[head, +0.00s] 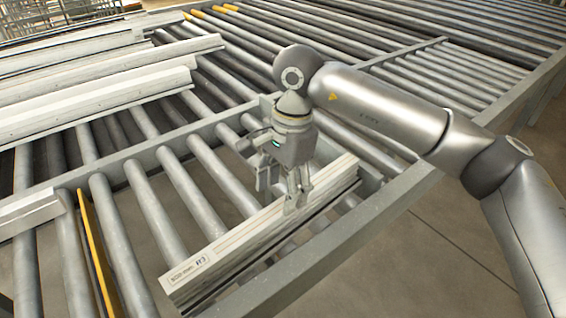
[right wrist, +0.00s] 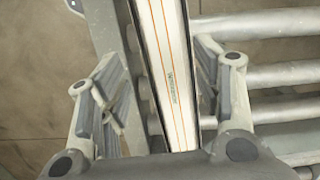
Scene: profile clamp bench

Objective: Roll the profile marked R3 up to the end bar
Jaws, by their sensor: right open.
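The profile marked R3 (head: 240,243) is a long white bar with a label at its near end. It lies across the grey rollers of the near section, close to the side rail. My right gripper (head: 282,188) is over its far part, with a finger on each side. In the right wrist view the profile (right wrist: 166,60) runs between the two spread fingers of the gripper (right wrist: 160,85), with visible gaps, so the gripper is open around it. A grey crosspiece (head: 372,182) is close to the profile's far end; I cannot tell whether it is the end bar. My left gripper is out of view.
Several white profiles (head: 95,98) lie stacked on the rollers at the left. Another profile end (head: 30,213) shows at the left edge. A yellow strip (head: 97,250) lies between rollers. The rollers (head: 180,195) left of R3 are bare. A grey rail (head: 345,250) borders the right side.

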